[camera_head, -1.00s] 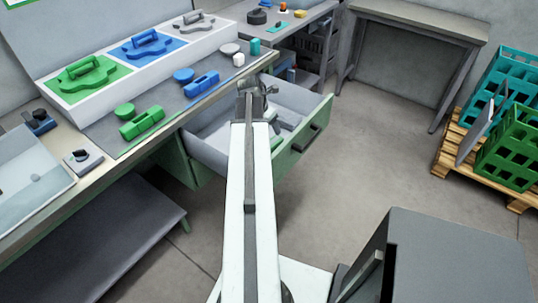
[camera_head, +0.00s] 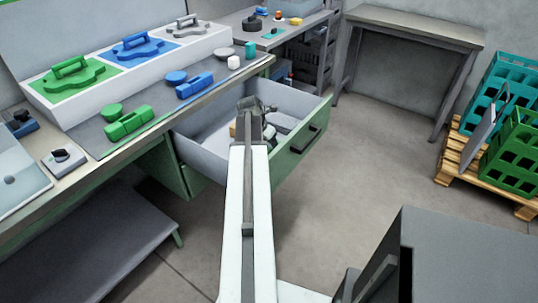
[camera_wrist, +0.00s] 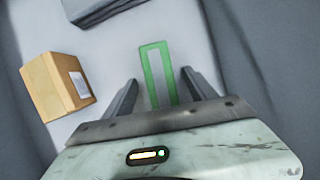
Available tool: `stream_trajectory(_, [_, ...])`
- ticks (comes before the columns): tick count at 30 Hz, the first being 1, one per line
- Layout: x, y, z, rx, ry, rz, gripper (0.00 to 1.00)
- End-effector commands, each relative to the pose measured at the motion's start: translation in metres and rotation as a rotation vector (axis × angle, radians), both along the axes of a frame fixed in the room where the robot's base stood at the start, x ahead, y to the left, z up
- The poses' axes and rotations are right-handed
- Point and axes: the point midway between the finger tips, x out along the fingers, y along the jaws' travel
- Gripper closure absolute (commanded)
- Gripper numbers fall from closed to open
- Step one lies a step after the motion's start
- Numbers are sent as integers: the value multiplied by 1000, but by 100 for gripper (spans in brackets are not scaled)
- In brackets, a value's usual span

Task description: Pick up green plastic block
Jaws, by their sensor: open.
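A green block (camera_head: 128,124) with a raised, rounded shape lies on the dark mat of the workbench, in front of a green round piece (camera_head: 112,110). My gripper (camera_head: 256,106) is away to its right, over the open drawer. In the wrist view my gripper (camera_wrist: 160,80) is open and empty, pointing down into the drawer. Between its fingers a green rectangular outline (camera_wrist: 146,70) with a pale middle shows on the drawer floor; I cannot tell whether it has height. The green block on the bench is not in the wrist view.
A cardboard box (camera_wrist: 52,88) lies left of the fingers in the drawer (camera_head: 200,153); a dark grey thing (camera_wrist: 95,8) lies farther in. The drawer walls surround the gripper. On the bench are a blue block (camera_head: 195,85) and a white tray (camera_head: 75,112) with coloured sections.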

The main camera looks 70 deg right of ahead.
Motion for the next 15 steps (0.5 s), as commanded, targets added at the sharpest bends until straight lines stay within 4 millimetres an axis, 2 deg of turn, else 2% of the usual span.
stream_trajectory(1, [-1,-4,-18,0,0,0,35])
stream_trajectory(3, [-2,-8,-26,0,0,0,35])
stream_trajectory(15, [-3,-9,-23,0,0,0,35])
